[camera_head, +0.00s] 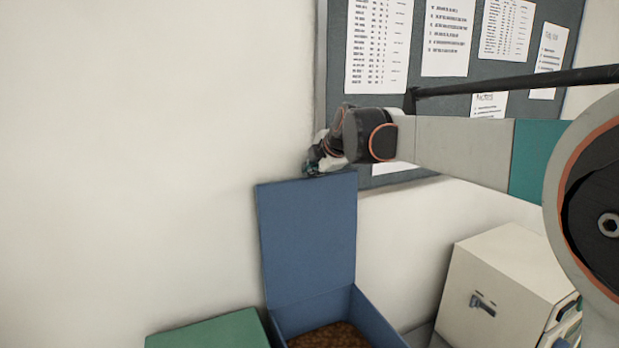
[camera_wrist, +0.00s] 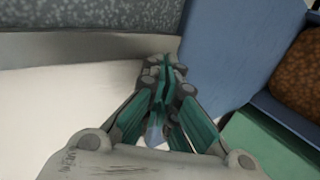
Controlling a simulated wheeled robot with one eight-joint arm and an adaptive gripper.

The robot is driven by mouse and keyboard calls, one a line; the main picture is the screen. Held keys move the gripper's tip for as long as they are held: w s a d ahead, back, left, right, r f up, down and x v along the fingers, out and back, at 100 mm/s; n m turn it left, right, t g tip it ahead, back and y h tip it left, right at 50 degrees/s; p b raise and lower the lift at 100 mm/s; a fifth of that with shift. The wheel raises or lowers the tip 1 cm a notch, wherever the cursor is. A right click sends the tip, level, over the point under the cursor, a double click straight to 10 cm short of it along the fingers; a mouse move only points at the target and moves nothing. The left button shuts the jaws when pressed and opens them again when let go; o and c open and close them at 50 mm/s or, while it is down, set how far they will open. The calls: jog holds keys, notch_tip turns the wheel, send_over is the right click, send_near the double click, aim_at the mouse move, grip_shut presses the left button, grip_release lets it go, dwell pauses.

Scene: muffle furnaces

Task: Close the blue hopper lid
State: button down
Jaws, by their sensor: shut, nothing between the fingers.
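The blue hopper lid (camera_head: 308,240) stands open and upright against the pale wall in the head view. Below it is the blue hopper (camera_head: 378,325), with brown granular material (camera_head: 330,338) inside. My gripper (camera_head: 312,170) is at the top edge of the lid, near the wall. I cannot tell whether it touches the lid. In the wrist view my gripper (camera_wrist: 165,75) is shut and empty, its green fingers together. The lid (camera_wrist: 230,60) is just to its right there, with the brown material (camera_wrist: 300,75) beyond.
A green box (camera_head: 210,332) stands left of the hopper, and a white furnace-like cabinet (camera_head: 505,275) with a handle stands to the right. A grey notice board (camera_head: 335,60) with papers hangs behind my arm. The wall to the left is clear.

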jog(key=shift+f, duration=0.35)
dwell(0.3)
jog(key=shift+s, duration=0.15)
jog(key=shift+s+d+b, duration=0.2)
jog(key=shift+s+d, duration=0.05)
jog(key=shift+s, duration=0.3)
jog(key=shift+s+d+b, duration=0.15)
jog(key=shift+s+d, duration=0.1)
jog(key=shift+s, duration=0.3)
jog(key=shift+s+d, duration=0.1)
jog(key=shift+s, duration=0.05)
jog(key=shift+s+d+f, duration=0.1)
jog(key=shift+s+d, duration=0.1)
jog(key=shift+s, duration=0.35)
jog(key=shift+s+d, duration=0.2)
jog(key=shift+s, duration=0.4)
jog(key=shift+s+d+f+b, duration=0.1)
jog(key=shift+s+d+b, duration=0.15)
jog(key=shift+s, duration=0.3)
jog(key=shift+s+d+f+b, duration=0.1)
jog(key=shift+s+d, duration=0.15)
jog(key=shift+s, duration=0.3)
jog(key=shift+s, duration=0.15)
jog(key=shift+s+d+f, duration=0.15)
jog(key=shift+s+d, duration=0.1)
jog(key=shift+s, duration=0.3)
jog(key=shift+s+d+f, duration=0.15)
jog(key=shift+s+d, duration=0.1)
jog(key=shift+s, duration=0.3)
